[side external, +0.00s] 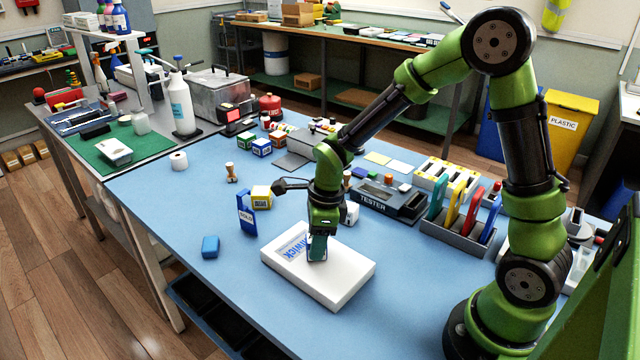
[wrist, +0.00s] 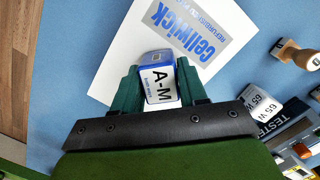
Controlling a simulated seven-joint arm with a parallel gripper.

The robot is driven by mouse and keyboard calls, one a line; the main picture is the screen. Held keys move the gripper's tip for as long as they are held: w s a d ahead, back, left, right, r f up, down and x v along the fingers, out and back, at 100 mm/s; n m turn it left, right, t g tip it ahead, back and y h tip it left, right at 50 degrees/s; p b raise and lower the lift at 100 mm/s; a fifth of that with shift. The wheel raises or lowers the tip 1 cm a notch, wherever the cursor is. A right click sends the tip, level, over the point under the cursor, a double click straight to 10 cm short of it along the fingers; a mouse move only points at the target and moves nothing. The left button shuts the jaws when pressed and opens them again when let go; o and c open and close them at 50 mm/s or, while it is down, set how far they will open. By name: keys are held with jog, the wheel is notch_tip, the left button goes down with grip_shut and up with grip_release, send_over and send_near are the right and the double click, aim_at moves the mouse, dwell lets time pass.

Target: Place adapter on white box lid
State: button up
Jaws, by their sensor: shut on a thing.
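The white box lid (side external: 345,277) lies flat at the front of the blue table, with "cellwick" print on it; it also shows in the wrist view (wrist: 112,68). My gripper (side external: 317,256) is over the middle of the lid, fingers pointing down. In the wrist view my gripper (wrist: 161,88) is shut on a small blue-and-white block (wrist: 160,90) labelled "A-M", likely the adapter. The block is over the lid; I cannot tell whether it touches it. In the side view my fingers mostly hide it.
A blue "SOLD" stand (side external: 246,220) and a small blue block (side external: 210,247) are left of the lid. A yellow-and-white box (side external: 262,198) stands behind.

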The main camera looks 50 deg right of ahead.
jog(key=shift+f, duration=0.2)
jog(key=o, duration=1)
jog(key=shift+o, duration=0.2)
jog(key=shift+r, duration=0.15)
notch_tip(320, 180, up, 11)
jog(key=s+d, duration=0.1)
jog(key=s+r+n+t, duration=0.6)
jog(key=s+n, duration=0.6)
jog(key=n, duration=1.1)
notch_tip(320, 180, up, 2)
jog(key=shift+s+a+r+y, duration=0.15)
jog(key=shift+s+r+y, duration=0.1)
jog(key=shift+y, duration=0.15)
